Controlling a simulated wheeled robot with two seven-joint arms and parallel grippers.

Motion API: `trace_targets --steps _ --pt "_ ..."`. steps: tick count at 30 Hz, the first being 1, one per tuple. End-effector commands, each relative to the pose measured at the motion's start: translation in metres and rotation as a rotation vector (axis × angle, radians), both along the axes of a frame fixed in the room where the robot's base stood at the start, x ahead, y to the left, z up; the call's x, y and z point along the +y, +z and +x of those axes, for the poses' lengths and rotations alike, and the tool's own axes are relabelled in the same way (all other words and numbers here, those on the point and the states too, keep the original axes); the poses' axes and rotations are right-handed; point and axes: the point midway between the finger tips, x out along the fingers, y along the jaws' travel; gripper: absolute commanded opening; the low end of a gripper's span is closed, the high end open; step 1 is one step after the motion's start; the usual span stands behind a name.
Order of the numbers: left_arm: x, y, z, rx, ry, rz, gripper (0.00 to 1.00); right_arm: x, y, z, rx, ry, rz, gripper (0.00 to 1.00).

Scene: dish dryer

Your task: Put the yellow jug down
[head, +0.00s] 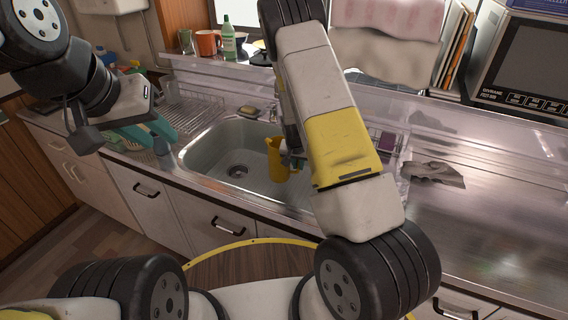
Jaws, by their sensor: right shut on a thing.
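The yellow jug (275,161) is upright at the right part of the sink basin (222,168). I cannot tell whether its base touches the basin or hangs above it. My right gripper (291,158) is shut on the jug at its right side, and my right forearm hides much of that gripper. My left gripper (112,122) is at the upper left, in front of the counter's left end, away from the jug. Its fingers are not clear enough to show whether it is open or shut.
A wire dish rack (196,106) stands left of the sink. A green-labelled bottle (228,40) and an orange mug (207,43) stand on the ledge behind. A grey cloth (434,173) lies on the right counter, which is otherwise clear. A microwave (522,66) is at the far right.

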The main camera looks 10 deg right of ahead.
Motion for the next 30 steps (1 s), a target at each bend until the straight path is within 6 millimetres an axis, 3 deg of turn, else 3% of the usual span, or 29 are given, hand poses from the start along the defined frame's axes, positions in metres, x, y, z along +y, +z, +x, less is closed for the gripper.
trace_targets --steps 3,8,15,26,27,30 --pt "0.000 0.000 0.000 0.000 0.000 0.000 0.32 0.001 -0.018 0.000 0.001 0.002 0.001 0.00" --pt "0.000 0.000 0.000 0.000 0.000 0.000 0.32 0.000 -0.029 0.000 0.000 0.001 0.000 0.00" --pt "0.000 0.000 0.000 0.000 0.000 0.000 0.32 0.001 -0.061 0.000 0.001 0.002 0.001 0.00" --pt "0.000 0.000 0.000 0.000 0.000 0.000 0.32 0.001 -0.065 0.000 0.000 0.003 0.001 0.00" --pt "0.000 0.000 0.000 0.000 0.000 0.000 0.32 0.001 -0.065 0.000 -0.001 0.002 0.001 0.16" --pt "0.000 0.000 0.000 0.000 0.000 0.000 0.32 0.001 -0.065 0.000 0.000 0.003 0.001 0.34"
